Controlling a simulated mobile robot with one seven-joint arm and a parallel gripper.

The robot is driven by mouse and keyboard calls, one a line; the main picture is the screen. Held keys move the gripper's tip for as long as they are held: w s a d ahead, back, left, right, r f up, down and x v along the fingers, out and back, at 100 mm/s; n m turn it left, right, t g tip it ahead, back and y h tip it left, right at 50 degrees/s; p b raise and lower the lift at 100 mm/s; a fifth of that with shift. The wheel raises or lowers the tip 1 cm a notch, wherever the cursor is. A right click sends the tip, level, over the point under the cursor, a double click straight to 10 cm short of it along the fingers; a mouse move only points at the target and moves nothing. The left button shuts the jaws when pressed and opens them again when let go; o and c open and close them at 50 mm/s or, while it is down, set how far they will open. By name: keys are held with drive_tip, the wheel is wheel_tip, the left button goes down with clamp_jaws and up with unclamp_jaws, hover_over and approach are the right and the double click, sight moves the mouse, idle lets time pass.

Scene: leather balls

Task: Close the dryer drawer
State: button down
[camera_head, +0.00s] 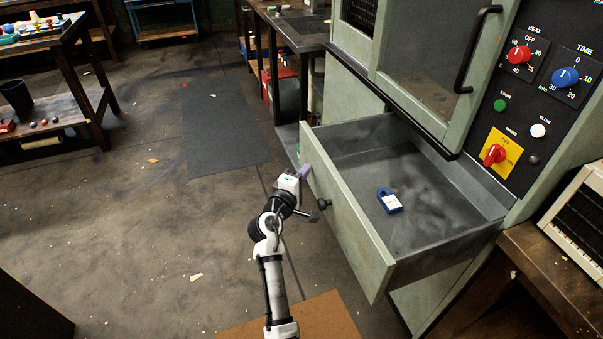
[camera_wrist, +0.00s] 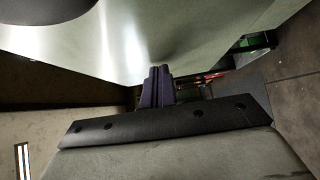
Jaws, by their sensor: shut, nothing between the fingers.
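The dryer (camera_head: 352,82) is a pale green cabinet at the right in the head view. Its drawer (camera_head: 340,205) is pulled far out, with a pale green front and a grey metal inside. A small dark round knob (camera_head: 323,203) is on the drawer front. A blue item with a white label (camera_head: 390,201) lies inside the drawer. My gripper (camera_head: 305,171) is shut and empty, in front of the drawer front, near its upper far part. In the wrist view its purple fingers (camera_wrist: 157,88) are together, close to a pale green panel (camera_wrist: 190,30); I cannot tell whether they touch it.
A dark control panel (camera_head: 545,85) with several knobs and buttons is on the dryer. A workbench (camera_head: 290,30) stands behind, and a table with parts (camera_head: 60,50) at the far left. A beige vented box (camera_head: 580,220) is at right. The floor left of the drawer is mostly clear.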

drive_tip(key=p, duration=0.5)
hover_over(392, 168)
drive_tip(key=shift+a, duration=0.25)
drive_tip(key=shift+d+r, duration=0.15)
drive_tip(key=shift+d, duration=0.1)
